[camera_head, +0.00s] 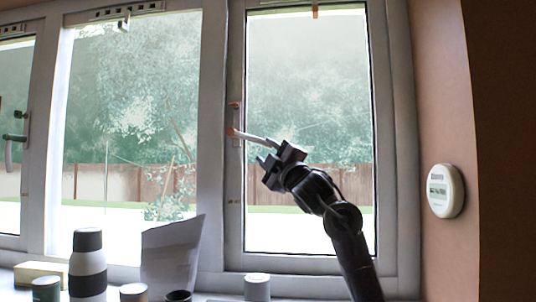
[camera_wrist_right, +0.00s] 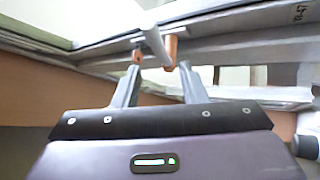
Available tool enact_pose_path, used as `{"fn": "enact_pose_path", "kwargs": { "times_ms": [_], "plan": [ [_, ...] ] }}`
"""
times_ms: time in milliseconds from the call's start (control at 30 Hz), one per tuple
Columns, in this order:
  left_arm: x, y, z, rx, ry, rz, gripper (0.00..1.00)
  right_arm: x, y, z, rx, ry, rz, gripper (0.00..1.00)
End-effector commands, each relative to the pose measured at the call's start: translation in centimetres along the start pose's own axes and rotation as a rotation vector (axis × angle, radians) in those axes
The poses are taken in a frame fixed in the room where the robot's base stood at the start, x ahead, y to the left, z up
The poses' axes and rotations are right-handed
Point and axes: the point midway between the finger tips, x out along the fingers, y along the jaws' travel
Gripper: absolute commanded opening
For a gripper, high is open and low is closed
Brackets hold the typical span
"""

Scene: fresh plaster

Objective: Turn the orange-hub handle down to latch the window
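The handle with the orange hub (camera_head: 231,132) is on the left side of the right window's frame. Its pale lever (camera_head: 256,138) sticks out to the right and slopes slightly down toward my right gripper (camera_head: 270,155). In the wrist view my right gripper (camera_wrist_right: 159,70) has its two fingers apart. The lever (camera_wrist_right: 155,42) shows near the gap between the fingertips, with orange parts beside it; I cannot tell whether it touches a finger. My left gripper is not in view.
A bottle (camera_head: 88,265), a grey panel (camera_head: 172,255), a pale block (camera_head: 40,272) and several small jars stand along the sill below. A round white device (camera_head: 445,190) is on the wall at right. The space before the right pane is otherwise clear.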

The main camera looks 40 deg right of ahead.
Motion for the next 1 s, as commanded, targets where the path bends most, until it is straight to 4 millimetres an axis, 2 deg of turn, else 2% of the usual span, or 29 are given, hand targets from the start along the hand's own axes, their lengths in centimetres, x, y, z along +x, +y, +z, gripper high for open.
{"fn": "enact_pose_path", "kwargs": {
  "times_ms": [267, 500, 700, 1000],
  "plan": [
    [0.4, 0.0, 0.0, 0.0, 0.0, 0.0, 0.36, -0.6, -0.1, 0.1, -0.002, 0.0, 0.0, 0.38],
    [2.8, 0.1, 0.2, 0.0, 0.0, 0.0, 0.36, -4.6, -0.5, 0.2, -0.004, 0.0, 0.001, 0.38],
    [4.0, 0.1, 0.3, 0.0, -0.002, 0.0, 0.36, -7.2, -0.3, 0.1, -0.003, 0.001, 0.0, 0.38],
    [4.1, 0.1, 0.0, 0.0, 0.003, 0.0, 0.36, -7.8, 0.0, 0.0, 0.0, 0.0, 0.0, 0.38]
  ]
}}
